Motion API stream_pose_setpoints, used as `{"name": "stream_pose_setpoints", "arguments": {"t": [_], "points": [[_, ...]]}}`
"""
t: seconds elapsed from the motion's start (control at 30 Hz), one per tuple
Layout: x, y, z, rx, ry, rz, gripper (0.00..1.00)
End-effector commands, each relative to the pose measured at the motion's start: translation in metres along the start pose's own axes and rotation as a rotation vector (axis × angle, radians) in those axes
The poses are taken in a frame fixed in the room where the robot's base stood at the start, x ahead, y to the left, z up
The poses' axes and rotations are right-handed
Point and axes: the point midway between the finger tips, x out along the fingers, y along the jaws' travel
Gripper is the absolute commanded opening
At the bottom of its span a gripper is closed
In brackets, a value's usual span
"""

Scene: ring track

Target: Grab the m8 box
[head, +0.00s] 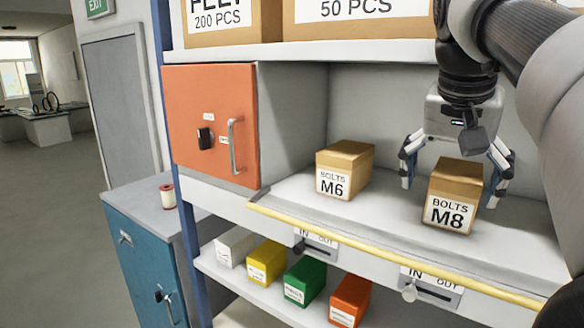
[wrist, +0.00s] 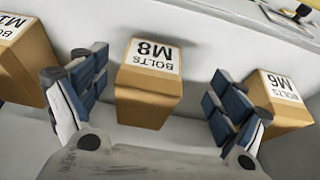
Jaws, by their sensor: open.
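The M8 box (head: 453,196) is a brown cardboard box with a white "BOLTS M8" label, upright on the middle shelf. In the wrist view the M8 box (wrist: 150,84) lies between my two fingers, with space on both sides. My gripper (head: 453,172) is open above and around the box in the head view, one finger to its left and one to its right. In the wrist view my gripper (wrist: 158,92) is open and holds nothing. The fingers appear apart from the box.
The M6 box (head: 344,170) stands left of the M8 box; in the wrist view it (wrist: 277,95) is close to one finger. Another labelled box (wrist: 22,57) is near the other finger. A yellow shelf edge (head: 370,245) runs in front. An orange cabinet (head: 212,122) stands left.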

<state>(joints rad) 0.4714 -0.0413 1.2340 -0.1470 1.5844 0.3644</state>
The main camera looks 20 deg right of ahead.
Motion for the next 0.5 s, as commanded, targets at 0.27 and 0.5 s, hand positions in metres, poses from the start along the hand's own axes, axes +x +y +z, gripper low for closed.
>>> {"name": "stream_pose_setpoints", "arguments": {"t": [0.27,0.5], "points": [[0.024,0.001,0.001,0.0,-0.001,0.0,0.9],[0.058,0.003,0.0,0.001,-0.002,0.001,0.9]]}}
